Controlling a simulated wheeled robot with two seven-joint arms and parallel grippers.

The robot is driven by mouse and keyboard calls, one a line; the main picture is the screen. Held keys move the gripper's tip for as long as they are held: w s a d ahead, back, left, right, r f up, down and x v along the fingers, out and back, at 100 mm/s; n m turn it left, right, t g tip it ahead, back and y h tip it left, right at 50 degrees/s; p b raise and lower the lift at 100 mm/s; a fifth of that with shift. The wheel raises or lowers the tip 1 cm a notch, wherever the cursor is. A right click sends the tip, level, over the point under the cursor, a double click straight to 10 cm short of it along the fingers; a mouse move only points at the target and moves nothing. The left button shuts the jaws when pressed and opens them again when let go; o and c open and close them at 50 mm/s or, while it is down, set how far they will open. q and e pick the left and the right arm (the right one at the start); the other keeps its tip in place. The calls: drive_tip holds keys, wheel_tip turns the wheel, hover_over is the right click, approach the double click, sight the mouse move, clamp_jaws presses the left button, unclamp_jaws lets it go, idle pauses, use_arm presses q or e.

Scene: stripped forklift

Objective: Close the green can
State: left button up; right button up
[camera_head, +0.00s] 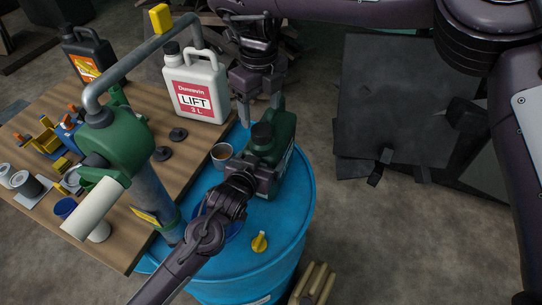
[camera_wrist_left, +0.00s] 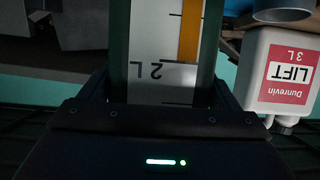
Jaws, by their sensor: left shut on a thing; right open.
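The green can (camera_head: 284,146) stands on the blue barrel (camera_head: 295,205). A dark round cap (camera_head: 262,133) shows at the can's top; I cannot tell how firmly it sits. My left gripper (camera_head: 262,180) is shut on the near side of the can. In the left wrist view the can's green body (camera_wrist_left: 208,50), with a white scale strip marked 2 L, fills the space between the fingers. My right gripper (camera_head: 259,106) comes down from above, open, its fingertips just above the dark cap, with nothing seen between them.
A wooden table (camera_head: 130,240) at left holds a white LIFT jug (camera_head: 197,88), loose black caps (camera_head: 178,134) and a green pump (camera_head: 118,145) whose pipe arches high. A cup (camera_head: 222,153) and a yellow cap (camera_head: 260,242) are on the barrel.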

sight(261, 129)
wheel_tip(261, 129, down, 6)
drive_tip(key=shift+r, duration=0.1)
idle(0.4)
drive_tip(key=c, duration=1.1)
drive_tip(key=shift+o, duration=0.2)
drive_tip(key=m, duration=0.6)
drive_tip(key=shift+s+a, duration=0.1)
drive_tip(key=m, duration=1.3)
drive_tip(key=shift+m, duration=0.4)
drive_tip(key=m, duration=0.6)
drive_tip(key=o, duration=1.1)
